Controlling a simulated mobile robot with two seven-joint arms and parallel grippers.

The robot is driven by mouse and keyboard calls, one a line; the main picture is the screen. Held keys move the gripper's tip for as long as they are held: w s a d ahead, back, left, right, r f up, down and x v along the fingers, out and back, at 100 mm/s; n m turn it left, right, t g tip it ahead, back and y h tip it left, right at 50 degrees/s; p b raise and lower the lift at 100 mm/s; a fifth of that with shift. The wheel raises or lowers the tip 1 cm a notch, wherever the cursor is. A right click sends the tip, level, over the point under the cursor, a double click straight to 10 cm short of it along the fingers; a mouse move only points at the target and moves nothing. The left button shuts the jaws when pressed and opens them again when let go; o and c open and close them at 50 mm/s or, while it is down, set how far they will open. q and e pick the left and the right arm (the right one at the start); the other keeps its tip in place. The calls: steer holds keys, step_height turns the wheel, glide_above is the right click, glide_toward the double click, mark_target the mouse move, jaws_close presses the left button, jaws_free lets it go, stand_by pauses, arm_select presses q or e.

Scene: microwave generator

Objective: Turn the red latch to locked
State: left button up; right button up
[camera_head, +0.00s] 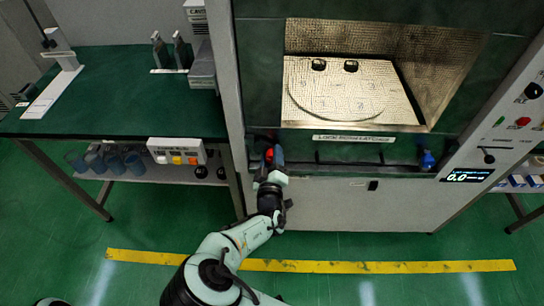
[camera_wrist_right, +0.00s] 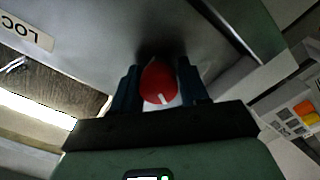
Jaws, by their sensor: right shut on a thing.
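The red latch (camera_wrist_right: 158,84) is a round red knob with a white mark, seen in the right wrist view. My right gripper (camera_wrist_right: 160,88) has its two dark blue fingers on either side of the knob, shut on it. In the head view the red latch (camera_head: 269,154) shows between the fingertips of my right gripper (camera_head: 270,158), at the left end of the panel under the chamber opening. The fingers hide part of the knob. My left gripper is not in view.
The open microwave chamber (camera_head: 350,88) holds a round plate with two small black items. A label strip (camera_head: 354,138) sits below it. A blue knob (camera_head: 427,160) is at the panel's right.

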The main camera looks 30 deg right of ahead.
steer(key=shift+w+r+m, duration=0.1)
steer(key=shift+r+m, duration=0.1)
steer(key=shift+m, duration=0.2)
steer(key=o, duration=1)
steer(key=shift+f, duration=0.1)
steer(key=shift+s+a, duration=0.15)
steer(key=shift+s, duration=0.1)
steer(key=p+v, duration=0.7)
steer(key=v, duration=0.6)
steer(key=shift+w, duration=0.1)
